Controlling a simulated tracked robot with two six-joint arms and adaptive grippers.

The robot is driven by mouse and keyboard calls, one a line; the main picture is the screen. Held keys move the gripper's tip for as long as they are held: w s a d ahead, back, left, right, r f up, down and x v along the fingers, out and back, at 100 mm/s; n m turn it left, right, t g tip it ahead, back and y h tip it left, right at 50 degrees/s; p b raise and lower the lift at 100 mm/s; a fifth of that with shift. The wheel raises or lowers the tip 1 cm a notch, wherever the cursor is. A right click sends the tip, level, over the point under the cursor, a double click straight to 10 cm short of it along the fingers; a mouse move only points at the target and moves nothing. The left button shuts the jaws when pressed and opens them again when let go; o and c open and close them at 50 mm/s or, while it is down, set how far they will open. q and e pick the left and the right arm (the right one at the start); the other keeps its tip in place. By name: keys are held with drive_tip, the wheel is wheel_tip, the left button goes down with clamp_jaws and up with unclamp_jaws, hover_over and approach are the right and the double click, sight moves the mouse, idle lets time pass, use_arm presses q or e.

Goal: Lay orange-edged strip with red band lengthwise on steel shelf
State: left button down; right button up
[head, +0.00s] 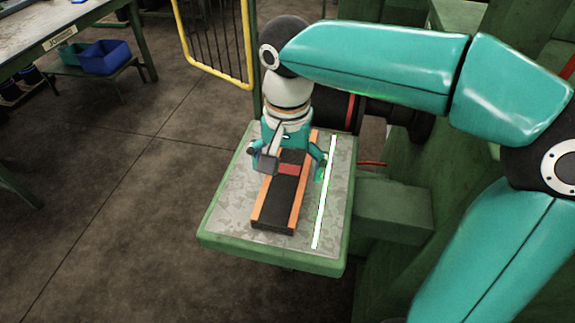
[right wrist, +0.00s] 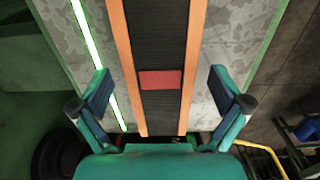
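The orange-edged strip (head: 284,200) lies lengthwise on the steel shelf (head: 232,205), black with orange long edges. Its red band (head: 289,169) shows between my right gripper's fingers. The strip also shows in the right wrist view (right wrist: 160,38), with the red band (right wrist: 160,80) near the middle. My right gripper (head: 293,165) is above the strip. In the right wrist view its fingers (right wrist: 160,90) are spread wide on both sides of the strip, with gaps to its edges. It holds nothing. The strip's far end is partly hidden by my right gripper. My left gripper is not in view.
A bright white-green line (head: 325,195) runs along the shelf's right side, beside the strip. The shelf joins a green machine (head: 395,210) at right. A yellow barrier (head: 215,76) stands behind. A workbench (head: 50,35) and blue bin (head: 105,57) are at far left. Open floor lies left.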

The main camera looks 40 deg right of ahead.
wheel_tip(320, 180, up, 12)
idle(0.7)
